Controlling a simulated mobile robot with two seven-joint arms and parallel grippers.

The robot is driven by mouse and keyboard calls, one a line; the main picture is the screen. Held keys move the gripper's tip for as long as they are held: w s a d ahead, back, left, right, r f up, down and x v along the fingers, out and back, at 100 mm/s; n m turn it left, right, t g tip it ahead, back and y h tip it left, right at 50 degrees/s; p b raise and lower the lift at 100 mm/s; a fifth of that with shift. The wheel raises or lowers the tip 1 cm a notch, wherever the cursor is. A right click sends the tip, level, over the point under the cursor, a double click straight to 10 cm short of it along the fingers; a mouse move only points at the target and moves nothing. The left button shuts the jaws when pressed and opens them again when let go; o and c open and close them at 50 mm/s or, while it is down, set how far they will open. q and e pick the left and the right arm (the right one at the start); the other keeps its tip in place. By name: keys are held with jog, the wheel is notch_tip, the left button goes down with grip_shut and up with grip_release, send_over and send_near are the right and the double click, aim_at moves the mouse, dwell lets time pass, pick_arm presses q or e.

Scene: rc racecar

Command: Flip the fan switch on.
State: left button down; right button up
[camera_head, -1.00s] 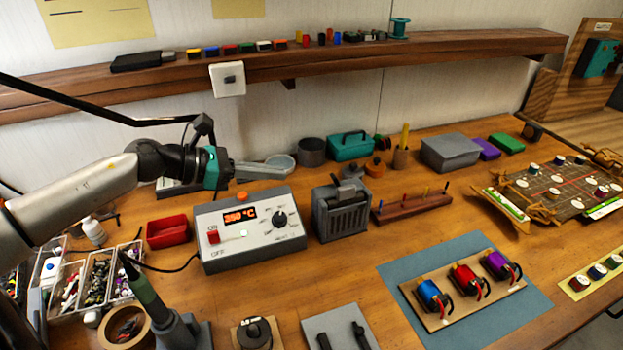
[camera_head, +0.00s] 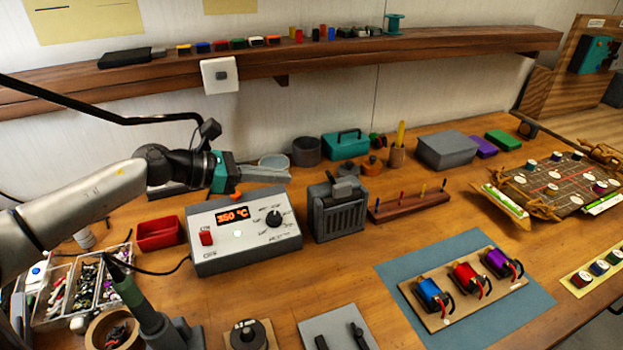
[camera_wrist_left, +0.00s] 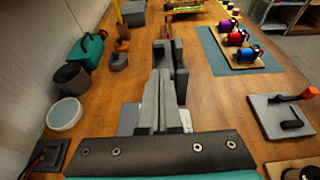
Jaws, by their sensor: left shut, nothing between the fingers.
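A dark grey ribbed box (camera_head: 338,214), which looks like the fan unit, stands upright on the bench right of the soldering station. A lighter grey piece (camera_head: 346,187) sits on its top; I cannot tell whether this is the switch or its position. My left gripper (camera_head: 288,176) is shut and empty, above the back of the station and left of the box, apart from it. In the left wrist view the closed fingers (camera_wrist_left: 158,88) point toward the box (camera_wrist_left: 172,62) and hide part of it. A white wall plate with a grey button (camera_head: 221,76) is on the shelf edge. My right gripper is not in view.
The soldering station (camera_head: 243,232) displays 350 °C below my left gripper. A red bin (camera_head: 159,234) is on its left. A peg rack (camera_head: 410,204) stands right of the box. Behind are a round tin (camera_head: 306,152) and teal toolbox (camera_head: 346,146). Bare bench lies in front of the box.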

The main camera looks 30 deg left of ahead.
aim_at(314, 189)
pick_arm(q)
jog(key=shift+x, duration=3.9)
jog(key=shift+r+p, duration=0.1)
jog(key=shift+p, duration=0.25)
jog(key=shift+r+p, duration=0.15)
jog(key=shift+p, duration=0.4)
jog(key=shift+w+d+r+g+y+p, duration=0.25)
jog(key=shift+g+y+p, duration=0.3)
jog(key=shift+p, duration=1.3)
jog(key=r+g+y+p, duration=0.1)
jog(key=p, duration=0.3)
jog(key=w+g+y+p, duration=0.1)
jog(key=p, duration=0.3)
jog(key=shift+d+r+g, duration=0.35)
jog(key=shift+d+r, duration=0.05)
jog(key=shift+w+d+r+g+y+p, duration=0.15)
jog(key=shift+w+d+g+y+p, duration=0.2)
jog(key=shift+g+y+p, duration=0.65)
jog(key=shift+w, duration=0.1)
jog(key=shift+f, duration=0.25)
jog(key=shift+a+r+p, duration=0.1)
jog(key=shift+r+p, duration=0.6)
jog(key=shift+r, duration=0.15)
